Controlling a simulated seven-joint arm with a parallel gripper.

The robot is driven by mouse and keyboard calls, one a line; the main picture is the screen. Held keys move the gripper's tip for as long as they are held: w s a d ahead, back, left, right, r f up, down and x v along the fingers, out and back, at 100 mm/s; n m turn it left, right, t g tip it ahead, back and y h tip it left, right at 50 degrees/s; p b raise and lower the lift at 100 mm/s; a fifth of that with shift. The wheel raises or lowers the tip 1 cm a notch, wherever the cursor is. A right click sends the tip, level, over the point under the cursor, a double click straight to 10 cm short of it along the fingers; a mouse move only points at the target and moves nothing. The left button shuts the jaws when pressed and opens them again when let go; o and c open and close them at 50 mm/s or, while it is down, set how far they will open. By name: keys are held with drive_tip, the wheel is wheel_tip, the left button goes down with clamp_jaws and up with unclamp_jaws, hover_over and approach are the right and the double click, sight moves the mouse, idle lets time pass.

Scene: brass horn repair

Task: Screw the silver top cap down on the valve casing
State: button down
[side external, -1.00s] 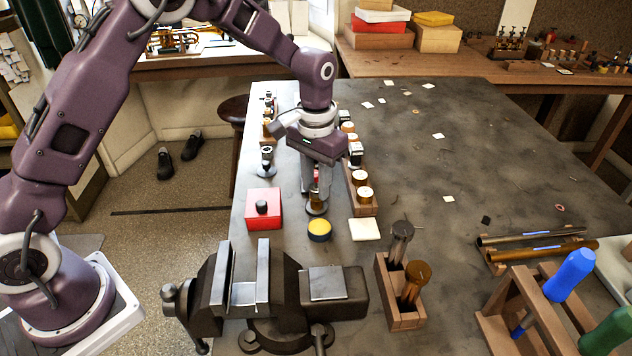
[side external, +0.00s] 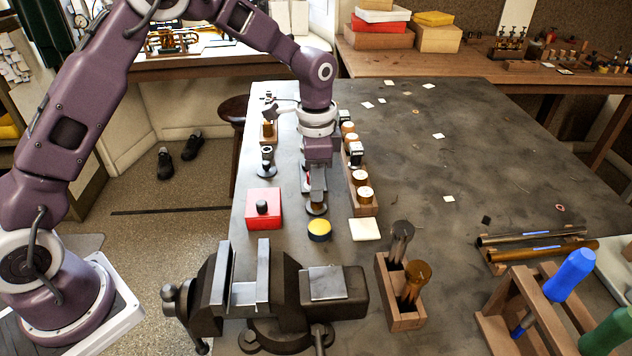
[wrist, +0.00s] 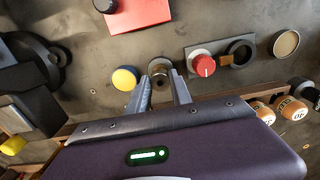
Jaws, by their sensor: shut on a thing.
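My gripper (side external: 317,190) points straight down in the side view, with its fingers just above the dark round base of the valve casing (side external: 317,208). In the wrist view my gripper (wrist: 163,92) has its two fingers on either side of the casing's upper end, shut on a small piece there. I take that piece to be the silver top cap, but the fingers mostly hide it. The valve casing (wrist: 158,77) shows as a brassy upright cylinder on a dark round foot. How far down the cap sits on the casing cannot be told.
A yellow-topped tin (side external: 320,230) stands close in front of the casing, and a red box (side external: 263,208) to its left. A red knob (wrist: 203,65) is close by. A wooden block with jars (side external: 365,208) lies right; a vise (side external: 325,295) stands in front.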

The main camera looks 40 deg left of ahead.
drive_tip(key=m, duration=0.7)
drive_tip(key=c, duration=0.9)
unclamp_jaws()
drive_tip(key=n, duration=0.7)
drive_tip(key=shift+n, duration=0.4)
drive_tip(key=n, duration=0.4)
drive_tip(key=shift+n, duration=0.3)
drive_tip(key=n, duration=0.3)
drive_tip(key=shift+n, duration=0.4)
